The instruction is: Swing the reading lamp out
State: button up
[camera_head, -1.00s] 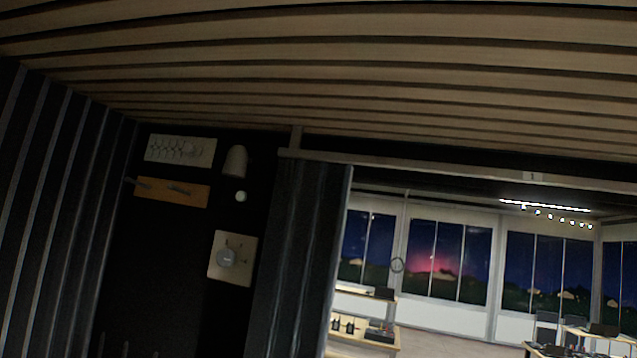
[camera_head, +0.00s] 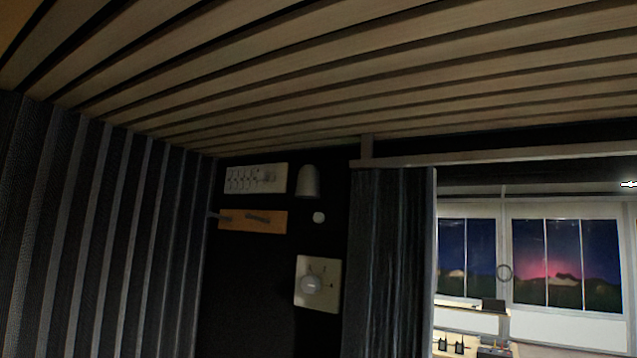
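A pale, rounded, cup-shaped fitting (camera_head: 308,182) that looks like the reading lamp is on the dark wall, left of the curtain. A small pale round knob or button (camera_head: 319,217) sits just below it. I cannot tell from this view how the lamp is mounted or how far it stands from the wall. My gripper is not in view.
Left of the lamp are a white panel (camera_head: 255,179) and an orange-brown board (camera_head: 253,220). A square plate with a round dial (camera_head: 312,284) is below. A dark curtain (camera_head: 392,262) hangs to the right, beside an opening to a lit room. A slatted ceiling (camera_head: 330,75) spans above.

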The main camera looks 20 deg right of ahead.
aim_at(308, 185)
jog(key=i, duration=0.9)
jog(key=u, duration=0.05)
